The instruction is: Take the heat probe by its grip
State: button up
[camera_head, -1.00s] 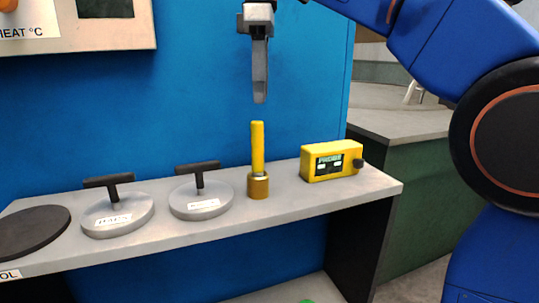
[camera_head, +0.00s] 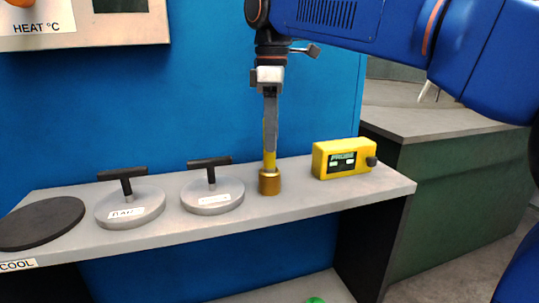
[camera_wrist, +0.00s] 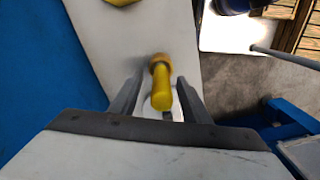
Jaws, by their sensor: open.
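The heat probe is a yellow rod grip (camera_head: 270,161) standing upright in a brass-coloured base (camera_head: 269,183) on the grey shelf. My gripper (camera_head: 270,148) points straight down over the grip, and its fingers hide the grip's upper part in the head view. In the wrist view the yellow grip (camera_wrist: 161,92) lies between my two spread fingers (camera_wrist: 158,100), with a gap on each side. My gripper is open and holds nothing.
A yellow box with a display and black knob (camera_head: 343,158) stands right of the probe. Two grey discs with black T-handles (camera_head: 212,196) (camera_head: 129,207) and a dark round pad (camera_head: 40,223) lie to its left. A blue wall (camera_head: 200,110) rises behind the shelf (camera_head: 320,200).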

aim_at(271, 167)
jog(key=shift+s+a+f, duration=0.1)
jog(key=shift+s+f, duration=0.05)
jog(key=shift+f, duration=2.55)
grip_shut()
